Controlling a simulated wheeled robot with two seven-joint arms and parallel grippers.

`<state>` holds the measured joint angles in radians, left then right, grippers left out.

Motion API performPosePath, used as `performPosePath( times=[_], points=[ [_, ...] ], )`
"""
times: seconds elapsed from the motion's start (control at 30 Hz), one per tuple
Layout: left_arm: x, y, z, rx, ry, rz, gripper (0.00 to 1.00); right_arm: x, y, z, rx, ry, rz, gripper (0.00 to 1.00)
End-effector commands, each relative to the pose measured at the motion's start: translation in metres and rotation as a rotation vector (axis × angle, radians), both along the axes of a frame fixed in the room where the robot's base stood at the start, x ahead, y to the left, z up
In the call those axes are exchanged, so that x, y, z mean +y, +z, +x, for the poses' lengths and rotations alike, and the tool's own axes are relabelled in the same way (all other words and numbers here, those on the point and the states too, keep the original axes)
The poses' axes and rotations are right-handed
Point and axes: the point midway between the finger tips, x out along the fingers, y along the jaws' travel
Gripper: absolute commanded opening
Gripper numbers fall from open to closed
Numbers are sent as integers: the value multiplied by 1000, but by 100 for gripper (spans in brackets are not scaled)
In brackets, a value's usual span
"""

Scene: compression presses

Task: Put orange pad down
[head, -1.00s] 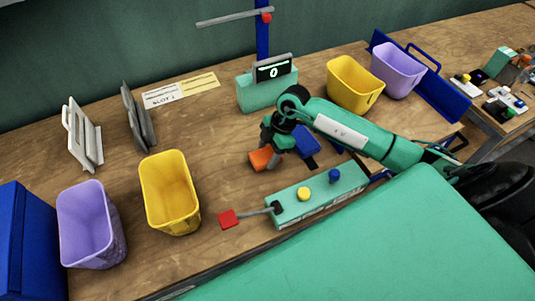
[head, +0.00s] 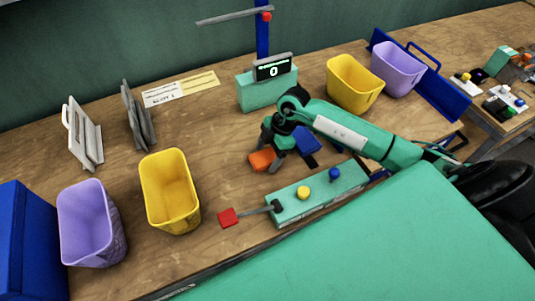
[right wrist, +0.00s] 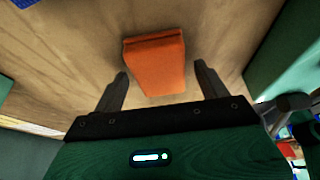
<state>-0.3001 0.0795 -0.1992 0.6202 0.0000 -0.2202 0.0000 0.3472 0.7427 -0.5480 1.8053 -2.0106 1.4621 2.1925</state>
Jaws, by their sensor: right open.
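The orange pad (head: 262,160) lies on the wooden table in front of the small green display press. It also shows in the right wrist view (right wrist: 155,62), ahead of and between the two open fingers, with bare wood on both sides of it. My right gripper (head: 278,158) is open just above and to the right of the pad; in the right wrist view its fingers (right wrist: 160,90) stand apart from it. My left gripper is not in view.
A blue pad (head: 306,140) lies right of my gripper. A green button box (head: 318,194) with a red-tipped lever is in front. Bare table lies left of the pad.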

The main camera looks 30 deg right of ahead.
Motion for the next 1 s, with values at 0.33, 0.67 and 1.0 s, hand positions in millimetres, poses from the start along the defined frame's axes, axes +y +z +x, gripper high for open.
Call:
performPosePath(
  times=[0.33, 0.67, 1.0],
  points=[
    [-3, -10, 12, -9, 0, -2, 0, -28, 63, -1, -5, -1, -3, 75],
    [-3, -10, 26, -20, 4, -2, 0, -44, 104, -2, -1, 0, -1, 75],
    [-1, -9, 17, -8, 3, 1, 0, -45, 107, -2, -1, -1, 0, 75]
  ],
)
